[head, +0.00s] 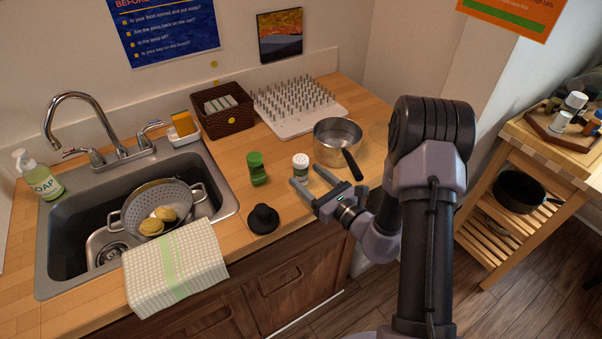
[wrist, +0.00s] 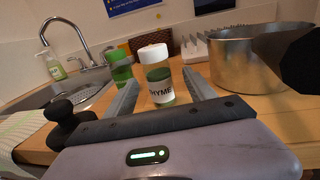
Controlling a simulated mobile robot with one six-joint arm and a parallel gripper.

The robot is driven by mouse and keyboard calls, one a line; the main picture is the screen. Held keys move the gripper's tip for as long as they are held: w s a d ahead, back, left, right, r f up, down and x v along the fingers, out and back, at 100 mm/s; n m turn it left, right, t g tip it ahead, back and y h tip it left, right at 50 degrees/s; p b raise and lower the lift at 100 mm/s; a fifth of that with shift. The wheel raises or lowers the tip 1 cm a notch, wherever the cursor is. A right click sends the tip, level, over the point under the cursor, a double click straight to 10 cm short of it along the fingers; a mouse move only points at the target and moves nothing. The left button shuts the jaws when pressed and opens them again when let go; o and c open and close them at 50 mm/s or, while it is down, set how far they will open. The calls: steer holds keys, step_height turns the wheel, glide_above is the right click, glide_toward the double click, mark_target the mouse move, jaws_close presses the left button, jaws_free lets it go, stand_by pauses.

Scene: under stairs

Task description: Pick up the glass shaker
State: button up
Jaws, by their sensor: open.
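A small glass shaker (head: 300,168) with a white cap stands upright on the wooden counter. In the wrist view the shaker (wrist: 158,78) shows green contents and a label reading THYME. My gripper (head: 306,181) is open, low over the counter. Its two fingers point at the shaker, which shows between and just beyond the fingertips (wrist: 160,92) in the wrist view. I cannot tell whether either finger touches it. Nothing is held.
A green-capped shaker (head: 257,168) stands to the left, and a black knobbed object (head: 263,218) sits nearer the front edge. A metal saucepan (head: 337,140) stands close on the right, its black handle toward my arm. The sink (head: 75,215) lies further left.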

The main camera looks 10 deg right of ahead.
mark_target(306, 166)
steer(key=x, duration=0.4)
steer(key=shift+f, duration=0.15)
steer(key=shift+s, duration=0.1)
jaws_close()
steer(key=shift+r, duration=0.25)
step_height(306, 166, up, 4)
steer(key=shift+s+f+p, duration=0.1)
steer(key=shift+f+p, duration=0.1)
steer(key=shift+p, duration=0.7)
steer(key=s+d+p, duration=0.1)
steer(key=s+p, duration=0.2)
steer(key=s, duration=1.2)
steer(key=shift+s+d+r+p, duration=0.25)
steer(key=shift+s+r+p, duration=0.05)
steer(key=shift+s+r, duration=0.15)
